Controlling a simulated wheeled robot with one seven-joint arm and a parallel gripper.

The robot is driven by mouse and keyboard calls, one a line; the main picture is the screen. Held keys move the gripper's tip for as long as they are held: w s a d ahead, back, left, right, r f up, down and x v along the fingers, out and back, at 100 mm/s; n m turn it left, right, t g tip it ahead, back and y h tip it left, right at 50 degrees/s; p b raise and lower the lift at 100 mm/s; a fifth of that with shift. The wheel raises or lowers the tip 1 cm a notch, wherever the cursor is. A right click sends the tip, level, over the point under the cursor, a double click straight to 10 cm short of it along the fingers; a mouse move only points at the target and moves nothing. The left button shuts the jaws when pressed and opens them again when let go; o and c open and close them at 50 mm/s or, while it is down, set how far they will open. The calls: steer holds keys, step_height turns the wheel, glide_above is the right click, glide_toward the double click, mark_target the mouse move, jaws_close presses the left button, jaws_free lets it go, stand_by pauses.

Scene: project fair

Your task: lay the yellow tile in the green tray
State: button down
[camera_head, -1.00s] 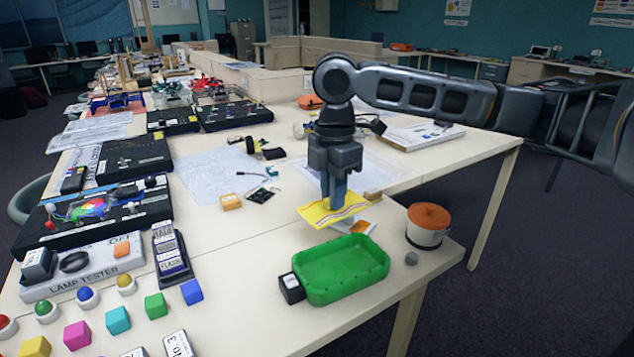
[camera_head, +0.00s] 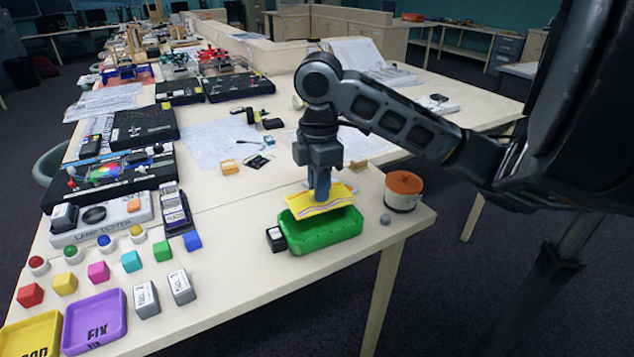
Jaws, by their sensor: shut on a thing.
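The yellow tile (camera_head: 312,203) is a thin flat piece with wavy lines on it. My gripper (camera_head: 321,196) is shut on it from above. The tile is over the back part of the green tray (camera_head: 320,241), slightly tilted, and hides some of the tray's inside. The tray is a shallow rounded box near the table's right front edge. I cannot tell whether the tile touches the tray's rim.
A small black box (camera_head: 276,239) stands against the tray's left side. An orange-lidded white pot (camera_head: 403,192) and a small grey knob (camera_head: 386,219) are to its right. Coloured cubes and a lamp tester (camera_head: 100,223) fill the left. The table front before the tray is clear.

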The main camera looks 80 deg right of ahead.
steer(key=shift+f+b, duration=2.15)
steer(key=shift+f, duration=0.7)
steer(key=shift+f+b, duration=0.95)
steer(key=c, duration=0.6)
jaws_free()
steer(key=shift+r, duration=0.15)
steer(key=shift+r+p, duration=3.1)
steer(key=shift+r, duration=0.35)
